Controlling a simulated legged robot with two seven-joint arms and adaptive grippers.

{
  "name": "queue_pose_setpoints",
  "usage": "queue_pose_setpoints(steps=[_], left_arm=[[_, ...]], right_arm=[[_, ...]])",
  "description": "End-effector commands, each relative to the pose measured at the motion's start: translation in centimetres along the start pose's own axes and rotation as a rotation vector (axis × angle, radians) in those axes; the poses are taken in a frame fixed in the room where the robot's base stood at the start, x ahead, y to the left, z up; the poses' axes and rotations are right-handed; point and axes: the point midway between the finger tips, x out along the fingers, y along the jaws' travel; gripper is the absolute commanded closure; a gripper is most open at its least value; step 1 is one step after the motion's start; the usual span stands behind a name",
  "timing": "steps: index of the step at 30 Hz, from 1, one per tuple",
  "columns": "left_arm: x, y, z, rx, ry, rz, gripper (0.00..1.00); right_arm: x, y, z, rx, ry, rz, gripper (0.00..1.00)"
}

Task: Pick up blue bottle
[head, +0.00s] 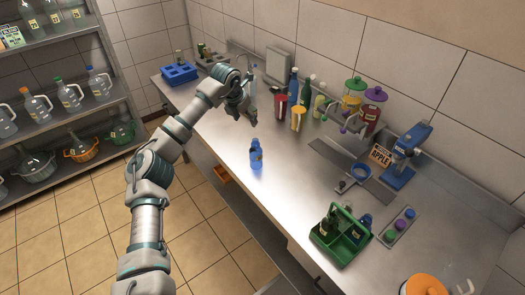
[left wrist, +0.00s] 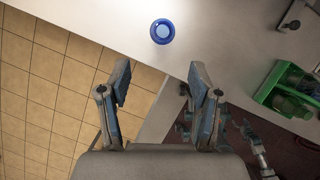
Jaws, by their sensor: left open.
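The blue bottle (head: 256,155) stands upright on the steel counter near its front edge, with a dark label on its side. My left gripper (head: 251,112) is open and empty above the counter, behind the bottle in the head view and apart from it. In the left wrist view the bottle (left wrist: 162,31) is seen from above as a blue circle, beyond the open fingers (left wrist: 160,78). Grey jointed parts at the lower right of that view may be my right gripper; their jaw state is unclear.
A green carrier (head: 341,236) with bottles stands to the right. Red and yellow cups (head: 298,118), tall bottles and pump bottles stand along the wall. A blue rack (head: 180,74) is at the far left end. The counter around the blue bottle is clear.

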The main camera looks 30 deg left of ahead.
Motion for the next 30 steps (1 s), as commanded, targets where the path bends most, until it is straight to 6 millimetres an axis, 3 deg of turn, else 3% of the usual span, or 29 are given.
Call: queue_pose_setpoints(steps=[12, 23, 30], left_arm=[[9.6, 0.1, 0.1, -0.001, 0.01, -0.003, 0.36], [13.1, -0.2, 0.1, 0.002, 0.005, -0.002, 0.36], [16.9, -0.5, 0.2, 0.001, 0.006, -0.003, 0.36]], right_arm=[[0.1, -0.1, 0.1, -0.001, -0.008, 0.001, 0.14], [0.1, 0.0, 0.2, -0.001, -0.007, 0.001, 0.14], [0.3, -0.1, 1.2, -0.002, -0.019, 0.001, 0.14]])
